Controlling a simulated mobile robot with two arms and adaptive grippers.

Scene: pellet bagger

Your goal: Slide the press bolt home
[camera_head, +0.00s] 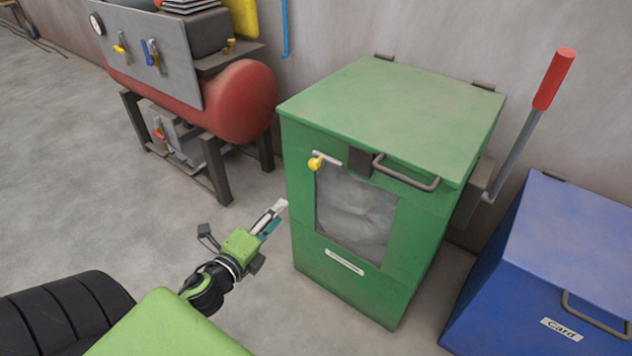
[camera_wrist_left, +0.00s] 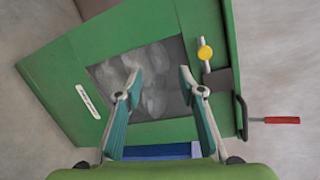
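The green press (camera_head: 385,140) stands in the middle of the head view, with its lid down and a grey window in its front. The press bolt (camera_head: 325,158) is a light bar with a yellow knob (camera_head: 315,163), at the top left of the window beside a dark bracket (camera_head: 361,161). In the left wrist view the yellow knob (camera_wrist_left: 205,52) is above the right fingertip. My left gripper (camera_head: 277,212) is in front of the press, apart from it and below the bolt. Its fingers are spread and empty in the left wrist view (camera_wrist_left: 160,80). My right gripper is not in view.
A red-handled lever (camera_head: 553,80) rises at the press's right side. A grey bar handle (camera_head: 407,175) is on its front. A blue bin (camera_head: 560,265) stands at the right. A red tank (camera_head: 240,100) on a stand is at the back left.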

